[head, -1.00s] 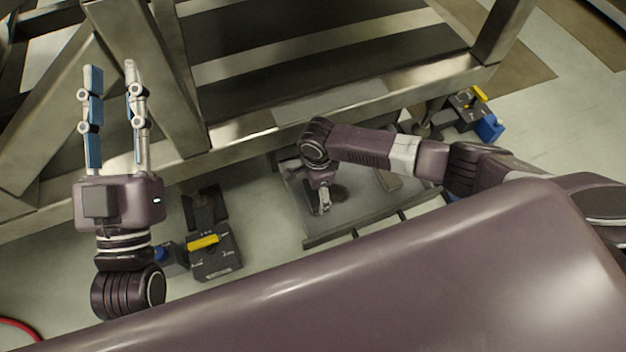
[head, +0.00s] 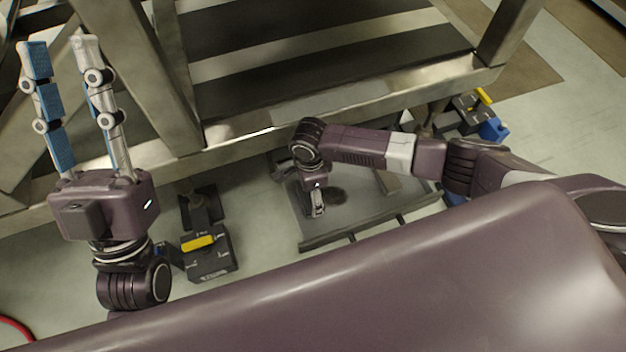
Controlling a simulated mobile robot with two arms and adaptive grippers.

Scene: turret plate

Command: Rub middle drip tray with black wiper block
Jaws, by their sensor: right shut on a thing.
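The grey drip tray (head: 372,210) lies low under the metal frame, in the middle of the head view. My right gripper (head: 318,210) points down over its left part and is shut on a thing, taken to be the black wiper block. The block itself is too small and hidden to make out, and I cannot tell whether it touches the tray. A dark round patch (head: 337,196) shows on the tray just right of the gripper; it may be a stain or a shadow. My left gripper (head: 62,47) is open and empty, fingers up, far to the left of the tray.
A metal frame (head: 350,105) with beams stands behind and above the tray. A dark device with a yellow bar (head: 198,243) stands on the floor left of the tray. A similar one (head: 484,96) with a blue part stands to the right. A flat grey piece (head: 388,183) lies at the tray's right.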

